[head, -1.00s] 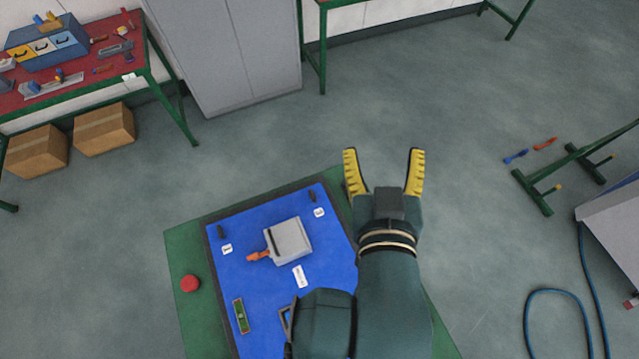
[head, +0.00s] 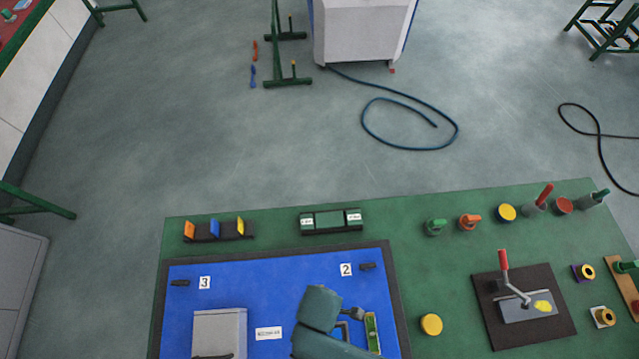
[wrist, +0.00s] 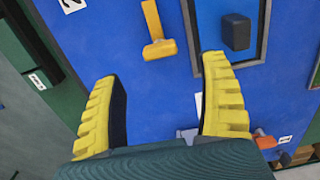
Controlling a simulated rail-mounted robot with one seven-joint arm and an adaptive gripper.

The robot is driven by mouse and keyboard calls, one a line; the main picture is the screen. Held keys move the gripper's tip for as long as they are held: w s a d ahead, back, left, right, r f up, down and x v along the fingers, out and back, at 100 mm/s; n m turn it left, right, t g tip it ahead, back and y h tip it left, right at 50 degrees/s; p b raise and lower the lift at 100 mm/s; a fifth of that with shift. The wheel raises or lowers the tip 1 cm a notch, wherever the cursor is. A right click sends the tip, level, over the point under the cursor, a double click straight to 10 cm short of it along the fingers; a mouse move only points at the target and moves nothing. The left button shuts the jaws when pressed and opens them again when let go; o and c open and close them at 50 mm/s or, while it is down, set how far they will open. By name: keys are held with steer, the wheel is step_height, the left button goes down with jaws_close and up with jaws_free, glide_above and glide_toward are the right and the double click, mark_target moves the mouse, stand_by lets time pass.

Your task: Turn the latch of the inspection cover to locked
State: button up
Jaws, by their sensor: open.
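In the wrist view, my gripper (wrist: 160,105) is open, with two yellow ridged fingers apart and nothing between them, over the blue board (wrist: 110,50). A yellow-orange bar with a wider foot (wrist: 155,30) lies beyond the fingertips. To its right, a dark block (wrist: 236,32) sits inside a grey frame. An orange handle (wrist: 264,140) shows beside the right finger. In the head view, a grey box-like cover (head: 220,328) is on the board's left part. I cannot tell which part is the latch or its position. My fingers are not visible there.
The green table (head: 430,270) has several knobs and buttons, and a dark plate with a red-tipped lever (head: 503,262) at right. A coloured switch row (head: 215,230) and a green block (head: 331,221) line the far edge. A blue hose (head: 410,145) lies on the floor.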

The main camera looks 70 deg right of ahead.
step_height(320, 180, down, 8)
steer(key=shift+r+b, duration=0.25)
steer(key=shift+b, duration=0.4)
steer(key=c, duration=1.2)
